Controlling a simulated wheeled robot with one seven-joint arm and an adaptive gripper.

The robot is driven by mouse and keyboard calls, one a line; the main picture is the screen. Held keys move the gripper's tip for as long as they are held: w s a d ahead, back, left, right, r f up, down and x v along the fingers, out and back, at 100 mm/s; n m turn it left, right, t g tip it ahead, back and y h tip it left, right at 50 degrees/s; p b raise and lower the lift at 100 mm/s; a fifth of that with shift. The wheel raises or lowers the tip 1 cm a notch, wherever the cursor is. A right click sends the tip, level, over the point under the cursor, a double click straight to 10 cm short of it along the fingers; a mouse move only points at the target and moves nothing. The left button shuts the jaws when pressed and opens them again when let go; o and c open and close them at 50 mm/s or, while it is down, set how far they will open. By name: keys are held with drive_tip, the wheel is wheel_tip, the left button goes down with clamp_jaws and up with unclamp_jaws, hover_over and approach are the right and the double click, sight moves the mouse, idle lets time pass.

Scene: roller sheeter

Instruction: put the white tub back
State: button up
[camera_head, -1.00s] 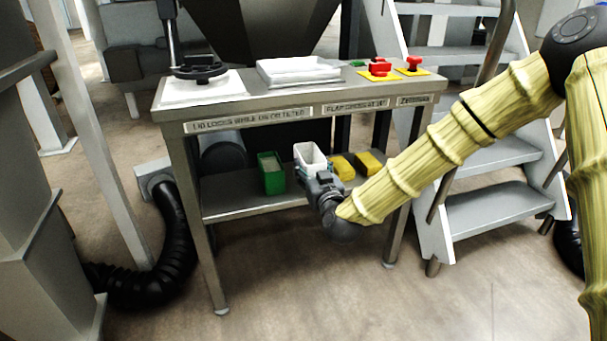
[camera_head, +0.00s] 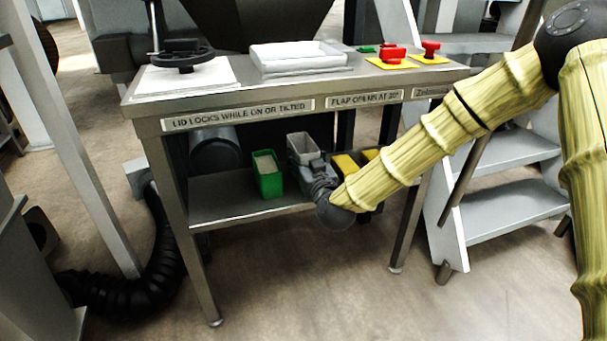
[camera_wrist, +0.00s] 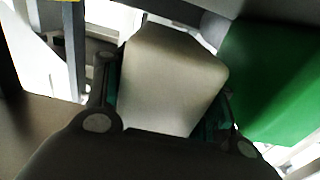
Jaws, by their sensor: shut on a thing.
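The white tub (camera_head: 301,147) is at the lower shelf of the metal table, between the green tub and the yellow tubs. My gripper (camera_head: 312,168) reaches in from the front and is shut on the white tub. In the wrist view the white tub (camera_wrist: 172,82) fills the middle, with a finger of my gripper (camera_wrist: 168,105) on each side. The tub's base is hidden in the head view, so I cannot tell whether it touches the shelf.
A green tub (camera_head: 267,174) stands close on the left; it also shows in the wrist view (camera_wrist: 275,85). Yellow tubs (camera_head: 344,164) stand on the right. The lower shelf (camera_head: 215,203) is bare at its left. The tabletop (camera_head: 245,85) is above, and steps (camera_head: 510,212) stand right.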

wheel_tip(320, 180, down, 4)
drive_tip(key=shift+r+b, duration=0.2)
drive_tip(key=shift+b, duration=0.75)
drive_tip(key=shift+r, duration=0.1)
drive_tip(key=o, duration=1.3)
